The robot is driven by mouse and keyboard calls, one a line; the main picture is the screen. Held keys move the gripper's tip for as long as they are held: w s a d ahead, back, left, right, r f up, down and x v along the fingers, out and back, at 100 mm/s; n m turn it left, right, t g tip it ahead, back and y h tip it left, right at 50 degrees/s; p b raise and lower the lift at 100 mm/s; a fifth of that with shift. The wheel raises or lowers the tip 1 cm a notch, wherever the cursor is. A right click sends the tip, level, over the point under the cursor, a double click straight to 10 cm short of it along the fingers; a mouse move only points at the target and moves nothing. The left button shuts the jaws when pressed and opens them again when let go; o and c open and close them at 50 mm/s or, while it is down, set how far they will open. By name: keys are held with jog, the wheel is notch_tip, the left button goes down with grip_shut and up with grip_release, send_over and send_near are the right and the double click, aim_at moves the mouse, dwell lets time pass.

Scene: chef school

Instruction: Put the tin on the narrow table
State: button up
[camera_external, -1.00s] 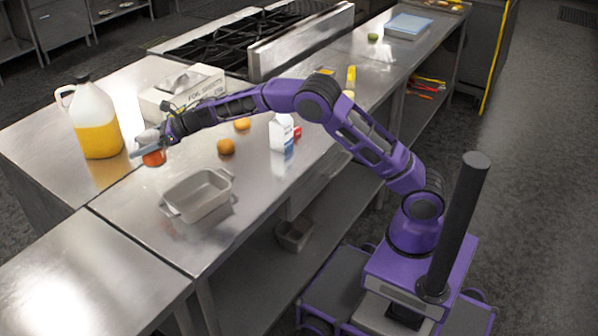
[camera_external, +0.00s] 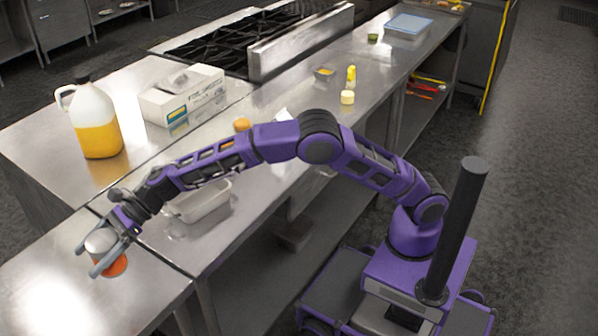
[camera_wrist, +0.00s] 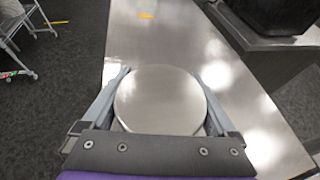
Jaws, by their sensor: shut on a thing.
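The tin (camera_external: 113,266) has a silver lid and an orange-red side in the external view. In the wrist view the tin (camera_wrist: 160,98) shows as a round, shiny lid between the two fingers. My gripper (camera_external: 87,262) is shut on it, one finger on each side. It holds the tin over the narrow table (camera_external: 50,290), the bare steel one at the lower left. The narrow table (camera_wrist: 150,45) also stretches out beyond the tin in the wrist view. I cannot tell whether the tin's base touches the tabletop.
A black pot (camera_wrist: 275,12) shows at the upper right of the wrist view. The narrow table's top looks clear around the tin.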

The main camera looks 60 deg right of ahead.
notch_tip(320, 180, down, 10)
jog(key=shift+r+b, duration=0.1)
jog(key=shift+b, duration=0.65)
jog(key=shift+f, duration=0.25)
jog(key=o, duration=1.4)
jog(key=shift+c, duration=0.2)
jog(key=shift+r, duration=0.25)
jog(key=v, duration=1.2)
jog(key=shift+b, duration=0.4)
